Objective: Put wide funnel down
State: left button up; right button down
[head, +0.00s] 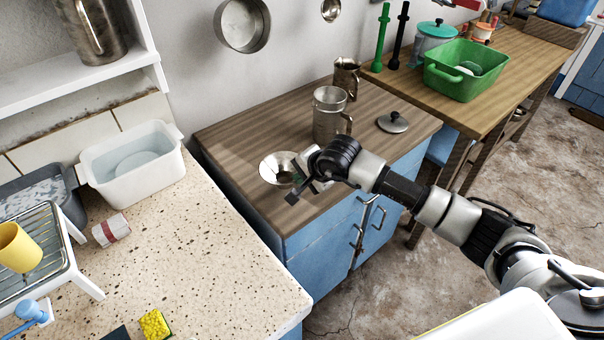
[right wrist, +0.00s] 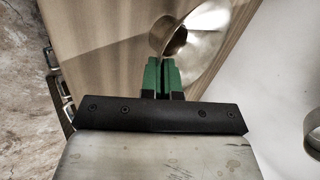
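The wide funnel (head: 276,165) is a shiny metal cone at the near left part of the wooden counter (head: 240,135). My right gripper (head: 294,181) is at its right side, and the arm hides part of it. In the right wrist view the green fingers of my right gripper (right wrist: 164,75) are almost together at the edge of the wide funnel (right wrist: 212,50), with its dark opening just beyond the tips. They look shut on its thin wall. Whether the funnel touches the counter is hard to tell. My left gripper is not in view.
A metal pitcher (head: 328,115) stands just behind my gripper, with a smaller jug (head: 346,76) behind it and a lid (head: 393,122) to the right. A green basin (head: 465,70) is on the far table. The counter's back left is bare.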

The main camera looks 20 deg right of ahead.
jog(key=shift+f, duration=0.2)
jog(key=c, duration=1.4)
grip_release()
jog(key=shift+r, duration=0.1)
jog(key=shift+r, duration=0.1)
jog(key=b+v, duration=0.1)
jog(key=v, duration=1.1)
jog(key=shift+b, duration=0.35)
